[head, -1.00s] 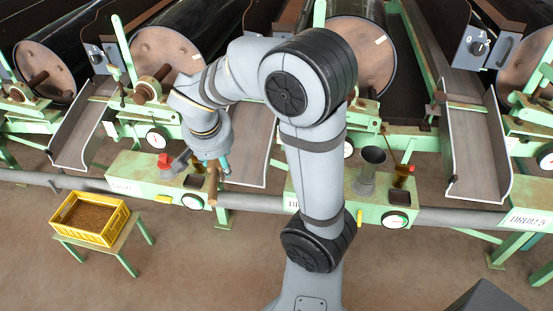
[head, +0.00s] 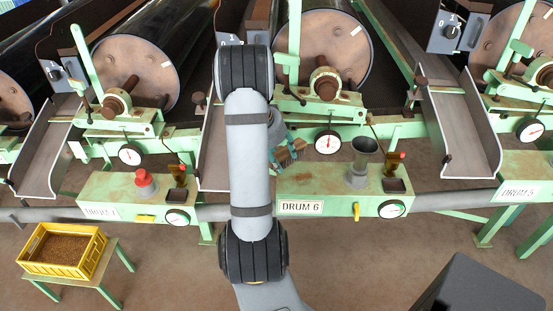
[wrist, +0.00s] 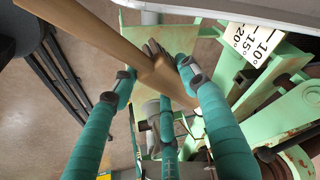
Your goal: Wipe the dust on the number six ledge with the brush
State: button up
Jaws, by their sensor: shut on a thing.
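The number six ledge (head: 318,184) is the pale green top of the box labelled DRUM 6 in the head view. My gripper (head: 290,155) is above and behind the ledge's left part, partly hidden by my own arm. In the wrist view, my gripper's teal fingers (wrist: 165,75) are shut on the brush (wrist: 90,28), whose tan wooden body runs from the upper left to the middle. Its bristles are not clear.
A grey funnel cup (head: 361,160) and an amber-and-red fitting (head: 395,168) stand on the ledge's right part. A round gauge (head: 327,142) is behind it. A neighbouring green box (head: 120,190) bears a red knob. A yellow crate (head: 35,270) stands at lower left.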

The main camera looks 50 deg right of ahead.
jog(key=shift+s+d+f+b, duration=0.1)
jog(key=shift+f+b, duration=1.4)
jog(key=shift+f, duration=1.4)
jog(key=shift+f+b, duration=1)
jog(key=shift+b, duration=0.25)
jog(key=shift+s, duration=0.1)
jog(key=shift+s+d+r+b, duration=0.1)
jog(key=shift+s+d+b, duration=0.1)
jog(key=shift+s+d, duration=0.45)
jog(key=shift+s+d+b, duration=0.2)
jog(key=shift+s+d, duration=0.25)
jog(key=shift+s, duration=0.3)
jog(key=shift+s+d+b, duration=0.25)
jog(key=shift+s+d, duration=0.35)
jog(key=shift+s, duration=0.2)
jog(key=shift+s+d+b, duration=0.2)
jog(key=shift+s+d, duration=0.35)
jog(key=shift+s, duration=0.2)
jog(key=shift+s+d, duration=0.6)
jog(key=shift+s, duration=0.15)
jog(key=shift+s+d, duration=0.55)
jog(key=shift+s, duration=0.2)
jog(key=shift+f, duration=0.2)
jog(key=shift+a+b, duration=0.1)
jog(key=shift+b, duration=0.35)
